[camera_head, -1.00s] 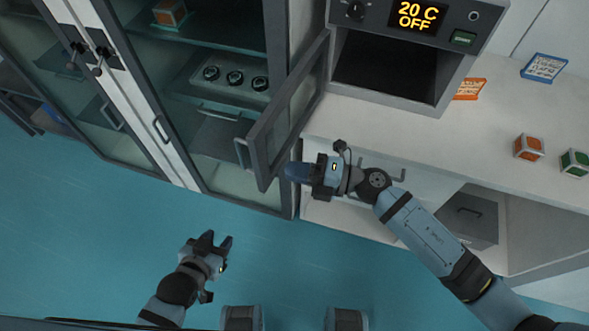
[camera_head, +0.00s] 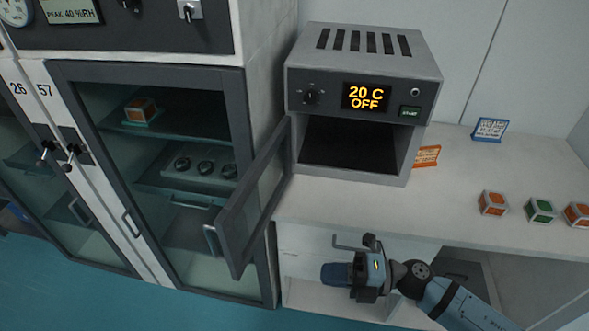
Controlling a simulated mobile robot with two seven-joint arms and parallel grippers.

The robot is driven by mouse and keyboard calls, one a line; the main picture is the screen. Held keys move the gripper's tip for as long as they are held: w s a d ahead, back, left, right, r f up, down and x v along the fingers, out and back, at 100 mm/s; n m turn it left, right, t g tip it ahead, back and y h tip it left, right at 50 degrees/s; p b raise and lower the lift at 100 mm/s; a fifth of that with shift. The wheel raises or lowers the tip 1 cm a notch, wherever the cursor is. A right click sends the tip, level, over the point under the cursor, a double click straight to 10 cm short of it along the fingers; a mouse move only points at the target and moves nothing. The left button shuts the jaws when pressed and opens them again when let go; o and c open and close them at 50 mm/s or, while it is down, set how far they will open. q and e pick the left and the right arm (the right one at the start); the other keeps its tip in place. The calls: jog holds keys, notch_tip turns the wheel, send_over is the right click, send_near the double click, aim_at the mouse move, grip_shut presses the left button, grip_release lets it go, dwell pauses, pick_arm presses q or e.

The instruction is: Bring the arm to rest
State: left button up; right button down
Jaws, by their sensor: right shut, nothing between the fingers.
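My right gripper (camera_head: 337,274) is in front of the bench, below its front edge and to the right of the oven door's lower part. It is shut and empty, with its fingers pointing left. My right arm (camera_head: 455,302) comes in from the lower right. My left gripper is out of the picture.
The oven (camera_head: 361,98) reads "20 C OFF". Its glass door (camera_head: 255,198) stands open, sticking out past the bench edge. Glass-fronted cabinets (camera_head: 150,245) stand at the left. Orange and green cubes (camera_head: 540,210) sit on the bench (camera_head: 440,205). Blue floor (camera_head: 60,285) is clear.

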jog(key=d+m+t+h+p, duration=0.3)
jog(key=m+t+h, duration=0.25)
jog(key=m, duration=0.55)
jog(key=d+m+t+h+p, duration=0.2)
jog(key=m+t+h+p, duration=0.15)
jog(key=m+t, duration=0.55)
jog(key=s+d+f+m+g+h+p, duration=0.2)
jog(key=s+d+f+m+g+h, duration=0.2)
jog(key=s+f+m+g, duration=0.3)
notch_tip(320, 180, down, 2)
jog(key=s+m+h, duration=0.1)
jog(key=m, duration=0.3)
jog(key=shift+s+d+f+h, duration=0.15)
jog(key=shift+s+h, duration=0.1)
jog(key=shift+h, duration=0.15)
jog(key=shift+s, duration=0.1)
